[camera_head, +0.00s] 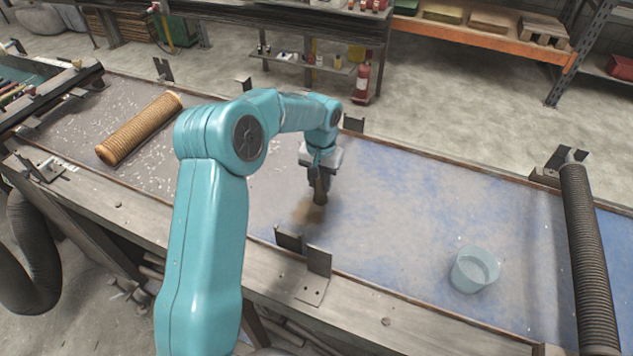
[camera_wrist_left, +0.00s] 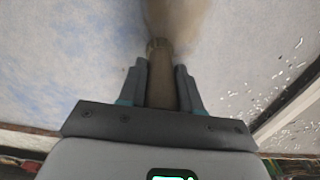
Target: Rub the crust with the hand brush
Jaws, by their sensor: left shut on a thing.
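My left gripper (camera_head: 317,176) is over the middle of the table, pointing down. It is shut on the hand brush (camera_head: 321,191), a brown handle-like piece whose lower end reaches the tabletop or close to it. The left wrist view shows the brush (camera_wrist_left: 161,62) between the two grey fingers. The crust (camera_head: 306,213) is a blurry brown patch on the tabletop, at and just left of the brush's lower end. It also shows as a brown smear beyond the brush in the left wrist view (camera_wrist_left: 182,18). Contact between brush and crust is hard to make out. My right gripper is out of view.
A tan mesh tube (camera_head: 140,128) lies on the table's left part amid white flecks. A translucent cup (camera_head: 474,270) stands at the right. A dark ribbed hose (camera_head: 590,260) lies along the right end. Metal brackets (camera_head: 305,262) stand on the table's edges.

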